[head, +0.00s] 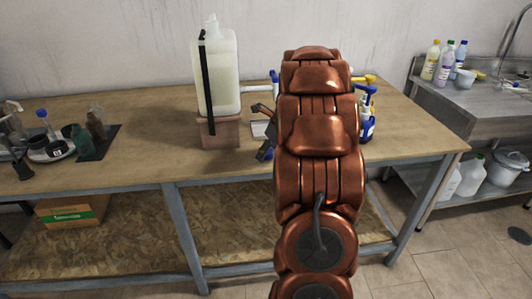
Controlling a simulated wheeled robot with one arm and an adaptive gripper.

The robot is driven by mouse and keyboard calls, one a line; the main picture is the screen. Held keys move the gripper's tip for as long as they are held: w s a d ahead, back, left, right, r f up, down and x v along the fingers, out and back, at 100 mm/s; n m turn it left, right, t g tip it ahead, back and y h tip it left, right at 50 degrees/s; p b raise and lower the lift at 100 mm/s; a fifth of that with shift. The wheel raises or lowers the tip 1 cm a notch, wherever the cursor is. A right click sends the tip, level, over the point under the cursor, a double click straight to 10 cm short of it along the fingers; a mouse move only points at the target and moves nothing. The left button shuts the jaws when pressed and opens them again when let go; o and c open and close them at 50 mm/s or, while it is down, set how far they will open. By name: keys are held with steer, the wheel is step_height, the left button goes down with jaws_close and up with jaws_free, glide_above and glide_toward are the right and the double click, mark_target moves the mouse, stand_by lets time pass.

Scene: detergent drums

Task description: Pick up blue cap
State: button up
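My copper-coloured arm fills the middle of the head view and hides part of the workbench. My gripper (262,130) shows only partly, past the left side of the arm. Its two dark fingers stand apart, one above the other, and I see nothing held between them. Several blue tops are in view, and I cannot tell which is the blue cap. One blue top (42,113) is on a small bottle at the far left. A white and blue piece (273,80) shows behind the gripper.
A large white canister (218,75) stands on a pinkish block (220,132) left of my gripper. The wooden workbench (150,140) has clear room left of the block. Bottles and a metal sink counter (480,105) are at the right.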

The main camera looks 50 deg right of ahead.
steer(key=shift+c, duration=0.3)
steer(key=c, duration=0.8)
steer(key=shift+r, duration=0.2)
